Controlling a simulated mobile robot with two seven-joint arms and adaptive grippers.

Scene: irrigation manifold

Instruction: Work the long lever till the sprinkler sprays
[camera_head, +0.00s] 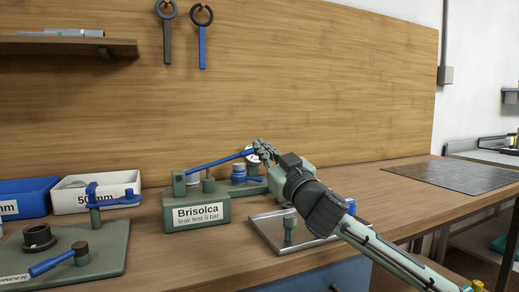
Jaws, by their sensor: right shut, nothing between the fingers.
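The long blue lever (220,160) belongs to the green pump block (197,212) labelled "Brisolca leak test 5 bar". It slopes gently up to the right from a post at the block's left end. My right gripper (264,152) is at the lever's right end, its fingers shut with nothing between them. Whether they touch the lever I cannot tell. A small green fitting (290,228), possibly the sprinkler, stands upright in a shallow metal tray (266,238). No spray shows. My left gripper is out of view.
A green plate (110,262) with a shorter blue-handled lever (52,263) is at front left. Blue (25,198) and white (70,201) bins stand behind it. A round gauge is partly hidden behind my right gripper. The bench at right holds a flat dark mat (455,176).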

